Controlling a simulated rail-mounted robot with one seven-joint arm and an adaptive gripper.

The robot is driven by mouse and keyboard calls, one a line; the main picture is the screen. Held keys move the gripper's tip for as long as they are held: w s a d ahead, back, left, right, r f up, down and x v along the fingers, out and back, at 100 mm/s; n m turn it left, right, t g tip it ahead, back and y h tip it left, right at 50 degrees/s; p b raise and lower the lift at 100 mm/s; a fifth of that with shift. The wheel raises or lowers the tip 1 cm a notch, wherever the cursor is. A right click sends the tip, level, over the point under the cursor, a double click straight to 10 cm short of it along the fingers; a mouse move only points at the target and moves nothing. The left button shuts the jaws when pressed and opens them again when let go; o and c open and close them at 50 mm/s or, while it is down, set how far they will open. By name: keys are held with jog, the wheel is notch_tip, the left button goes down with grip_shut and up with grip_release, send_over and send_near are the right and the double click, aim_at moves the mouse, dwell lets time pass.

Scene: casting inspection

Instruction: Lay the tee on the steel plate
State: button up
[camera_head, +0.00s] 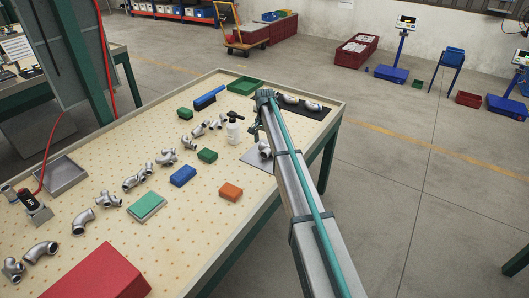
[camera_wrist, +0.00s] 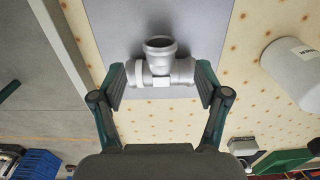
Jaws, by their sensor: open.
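The silver tee (camera_wrist: 160,62) lies on the grey steel plate (camera_wrist: 190,20), near the plate's edge in the wrist view. In the head view the tee (camera_head: 265,149) shows on the plate (camera_head: 258,163) at the table's right side, partly behind my arm. My gripper (camera_wrist: 160,84) is open, with one finger on each side of the tee and narrow gaps at the tee's ends. In the head view my gripper is mostly hidden by my arm.
A white spray bottle (camera_head: 233,130) stands close to the plate. Several pipe fittings (camera_head: 137,178), a blue box (camera_head: 183,176), an orange box (camera_head: 230,192) and a green box (camera_head: 207,155) lie on the pegboard table. A dark mat (camera_head: 315,111) with fittings lies behind my arm.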

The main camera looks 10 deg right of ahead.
aim_at(265, 150)
notch_tip(265, 150, up, 6)
jog(key=b, duration=0.1)
jog(key=shift+r, duration=0.15)
